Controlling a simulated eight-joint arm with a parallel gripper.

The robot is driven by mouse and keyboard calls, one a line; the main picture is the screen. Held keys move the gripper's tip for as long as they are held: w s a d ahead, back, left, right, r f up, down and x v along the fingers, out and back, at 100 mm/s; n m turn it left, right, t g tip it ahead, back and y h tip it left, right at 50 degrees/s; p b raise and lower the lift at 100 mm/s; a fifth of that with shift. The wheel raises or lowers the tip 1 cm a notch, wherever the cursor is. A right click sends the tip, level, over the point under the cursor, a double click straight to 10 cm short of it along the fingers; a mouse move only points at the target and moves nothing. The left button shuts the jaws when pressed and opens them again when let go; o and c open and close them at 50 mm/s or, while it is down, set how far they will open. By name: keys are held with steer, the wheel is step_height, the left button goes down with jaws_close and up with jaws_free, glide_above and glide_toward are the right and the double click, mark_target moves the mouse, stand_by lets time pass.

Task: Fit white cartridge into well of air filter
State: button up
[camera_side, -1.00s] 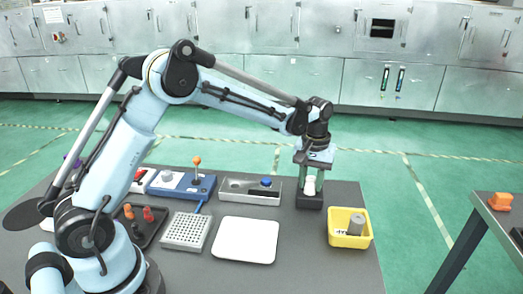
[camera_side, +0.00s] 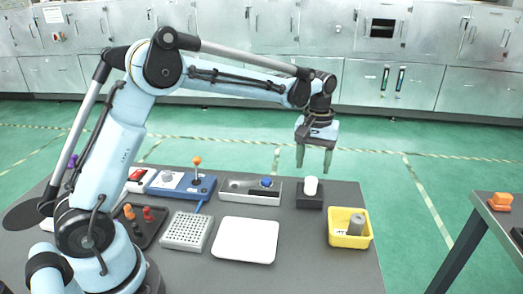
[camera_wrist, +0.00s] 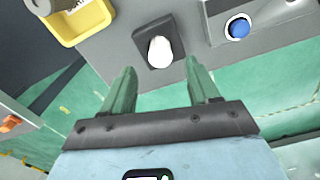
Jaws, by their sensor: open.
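The white cartridge (camera_side: 311,186) stands upright in the dark square block (camera_side: 309,201), which looks like the air filter, near the back edge of the table. In the wrist view the cartridge (camera_wrist: 160,51) shows as a white round-topped piece on the dark block (camera_wrist: 146,33). The well itself is hidden under the cartridge. My gripper (camera_side: 314,170) is open and empty, above and just beyond the block in the side view. In the wrist view its two green fingers (camera_wrist: 160,82) are spread, apart from the cartridge.
A yellow bin (camera_side: 333,240) with a grey cylinder (camera_side: 356,224) stands to the right. A grey tray with a blue knob (camera_side: 266,182) is left of the block. A white tray (camera_side: 246,240), a perforated block (camera_side: 186,231) and a blue joystick box (camera_side: 172,184) lie further left.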

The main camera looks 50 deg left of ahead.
mark_target(311, 180)
steer(key=s+r+m+t, duration=0.2)
steer(key=s+r, duration=0.3)
steer(key=r, duration=0.4)
steer(key=s+f+m+t, duration=0.2)
steer(key=s, duration=0.5)
steer(key=s+f+m+t, duration=0.2)
steer(key=s+f+t, duration=0.1)
steer(key=s, duration=0.4)
steer(key=shift+s, duration=0.35)
steer(key=shift+a, duration=0.1)
stand_by(0.4)
